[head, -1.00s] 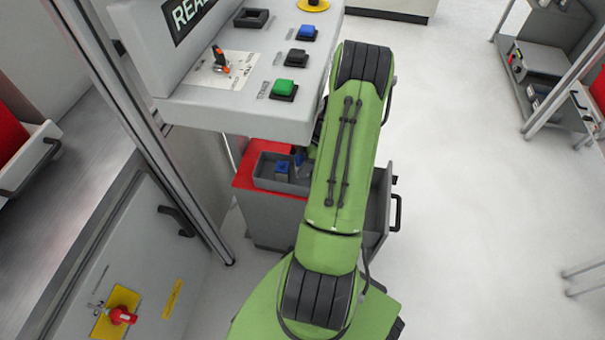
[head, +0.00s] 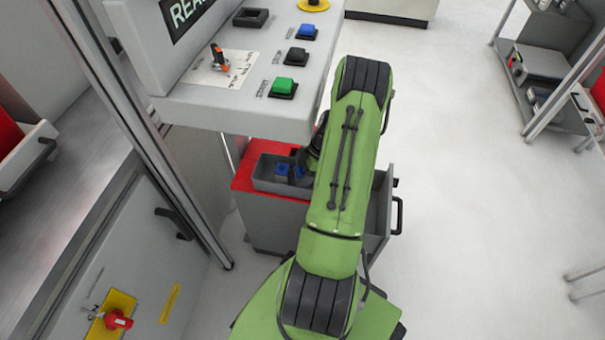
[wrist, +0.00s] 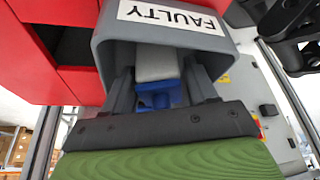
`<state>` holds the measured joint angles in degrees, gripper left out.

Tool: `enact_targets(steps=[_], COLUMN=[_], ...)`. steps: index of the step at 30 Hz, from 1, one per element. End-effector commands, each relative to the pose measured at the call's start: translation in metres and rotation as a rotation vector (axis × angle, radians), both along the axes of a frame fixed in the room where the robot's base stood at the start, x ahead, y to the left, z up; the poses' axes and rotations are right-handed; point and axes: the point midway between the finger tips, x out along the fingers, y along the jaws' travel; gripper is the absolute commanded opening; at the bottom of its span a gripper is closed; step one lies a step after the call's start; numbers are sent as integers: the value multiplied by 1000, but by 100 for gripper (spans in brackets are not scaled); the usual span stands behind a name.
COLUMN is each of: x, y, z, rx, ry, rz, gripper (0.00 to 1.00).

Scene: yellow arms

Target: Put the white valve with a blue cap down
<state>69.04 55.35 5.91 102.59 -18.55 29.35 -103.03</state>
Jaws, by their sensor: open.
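The white valve (wrist: 158,62) with its blue cap (wrist: 157,93) is between the fingers of my gripper (wrist: 161,82) in the wrist view. The fingers are open, one on each side of the valve. The valve is at the grey tray (wrist: 222,48) labelled FAULTY, and its far end is hidden. In the head view the grey tray (head: 262,182) holds a blue-capped part (head: 283,170). Another blue patch (head: 299,171) shows right beside it, close to my gripper, which is mostly hidden behind my green arm.
The tray sits on a red-topped grey cart (head: 275,215) with an open drawer at its right. A metal post (head: 165,165) stands to the left.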

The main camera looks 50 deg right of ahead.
Motion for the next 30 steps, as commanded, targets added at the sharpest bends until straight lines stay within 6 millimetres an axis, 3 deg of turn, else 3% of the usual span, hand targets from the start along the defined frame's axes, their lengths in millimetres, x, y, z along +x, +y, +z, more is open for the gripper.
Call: enact_targets(steps=[9, 15, 30], x=[-20, -30, -32], y=[-22, -32, -33], z=[75, 106, 110], rx=[-6, -3, -1], ry=[0, 0, 0], rz=[-4, -2, -1], gripper=[57, 57, 57])
